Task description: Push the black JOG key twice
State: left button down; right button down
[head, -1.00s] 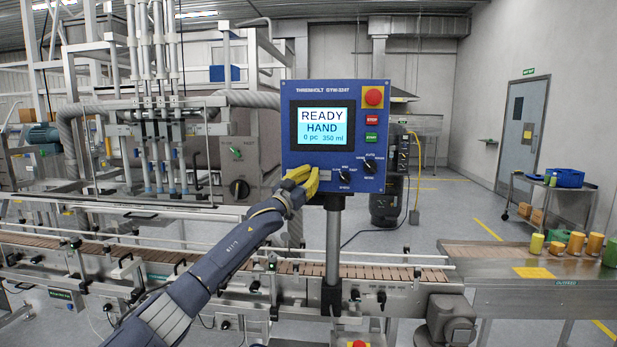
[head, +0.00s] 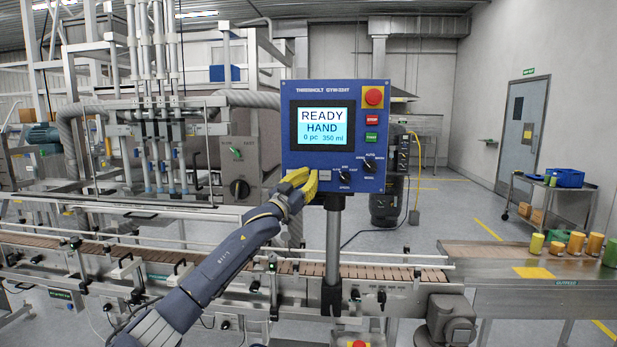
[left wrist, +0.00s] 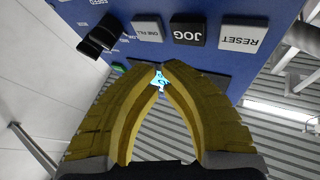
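The black JOG key (left wrist: 187,32) sits on the blue control panel (left wrist: 235,62) between the white ONE FILL key (left wrist: 147,30) and the RESET key (left wrist: 238,37) in the left wrist view. My left gripper (left wrist: 161,70) has its yellow fingers brought together at the tips, with nothing seen held. In that picture the tips are just below the JOG key and slightly to its left. In the head view the left gripper (head: 312,181) is at the panel's lower left and hides the JOG key. I cannot tell whether it touches the panel. My right gripper is out of view.
The panel's screen (head: 322,126) reads READY HAND, 0 pc 350 ml. A red emergency button (head: 373,97), STOP and START keys and dark knobs (head: 369,163) are on the panel's right side. A conveyor (head: 400,273) runs below, with several cups at the right.

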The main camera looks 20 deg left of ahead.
pick_arm(q)
jog(key=shift+s+d, duration=0.2)
jog(key=shift+s, duration=1.15)
dwell(1.1)
jog(key=shift+s+d, duration=0.15)
jog(key=shift+s, duration=0.8)
jog(key=shift+s+d, duration=0.15)
jog(key=shift+s, duration=0.8)
jog(key=shift+w, duration=0.15)
jog(key=shift+w+a, duration=0.2)
jog(key=shift+w, duration=1.2)
jog(key=shift+w+a, duration=0.25)
jog(key=shift+w, duration=1.15)
jog(key=shift+w+a, duration=0.2)
jog(key=shift+w, duration=1.2)
jog(key=shift+w, duration=0.25)
jog(key=shift+w, duration=0.2)
